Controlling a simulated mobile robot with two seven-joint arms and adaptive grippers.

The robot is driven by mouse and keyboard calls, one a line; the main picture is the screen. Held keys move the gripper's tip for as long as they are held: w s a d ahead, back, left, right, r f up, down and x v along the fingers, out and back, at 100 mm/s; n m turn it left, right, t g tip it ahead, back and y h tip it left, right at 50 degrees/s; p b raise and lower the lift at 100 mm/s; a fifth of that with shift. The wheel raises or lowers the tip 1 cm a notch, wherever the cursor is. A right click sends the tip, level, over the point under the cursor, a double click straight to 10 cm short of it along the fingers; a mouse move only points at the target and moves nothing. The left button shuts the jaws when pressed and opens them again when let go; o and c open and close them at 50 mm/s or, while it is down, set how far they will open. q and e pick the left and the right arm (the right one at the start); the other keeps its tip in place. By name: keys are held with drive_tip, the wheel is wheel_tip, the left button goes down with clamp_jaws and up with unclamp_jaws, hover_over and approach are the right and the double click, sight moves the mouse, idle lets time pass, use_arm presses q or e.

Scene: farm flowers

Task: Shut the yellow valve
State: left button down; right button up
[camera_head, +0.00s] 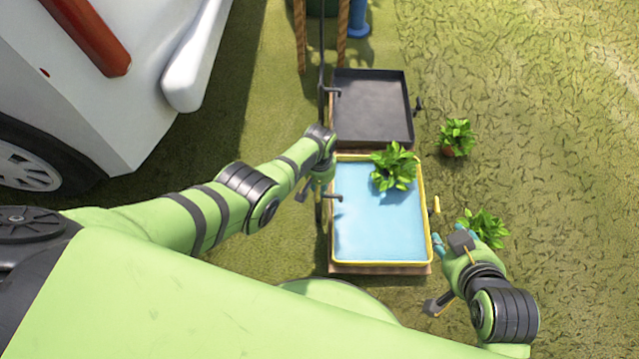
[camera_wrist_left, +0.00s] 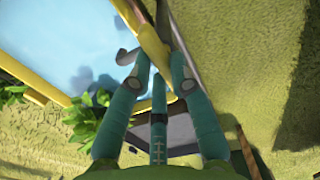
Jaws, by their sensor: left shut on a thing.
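The yellow-rimmed tray (camera_head: 429,225) holds blue water in the head view. My left gripper (camera_head: 323,178) is at its left edge, near a small grey spout (camera_head: 337,197). In the left wrist view, my left gripper's teal fingers (camera_wrist_left: 161,75) are closed around a yellow piece (camera_wrist_left: 152,48) beside the water. I take this for the yellow valve; the fingers partly hide it, and its angle cannot be told. In the head view, another yellow handle (camera_head: 436,204) sticks out on the tray's right side. My right gripper (camera_head: 459,233) has its fingers spread, right of the tray.
A dark empty tray (camera_head: 372,108) stands behind the yellow-rimmed one. A leafy plant (camera_head: 393,166) is at the water's far edge. Potted plants (camera_head: 456,138) stand on the grass to the right. A white vehicle (camera_head: 140,90) takes up the upper left. Open grass lies at right.

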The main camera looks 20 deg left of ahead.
use_arm(q)
drive_tip(key=shift+s, duration=0.1)
drive_tip(key=c, duration=1.1)
unclamp_jaws()
drive_tip(key=shift+f, duration=0.1)
drive_tip(key=shift+r, duration=0.2)
drive_tip(key=shift+r, duration=0.55)
wheel_tip(320, 180, up, 11)
drive_tip(key=shift+f, duration=0.2)
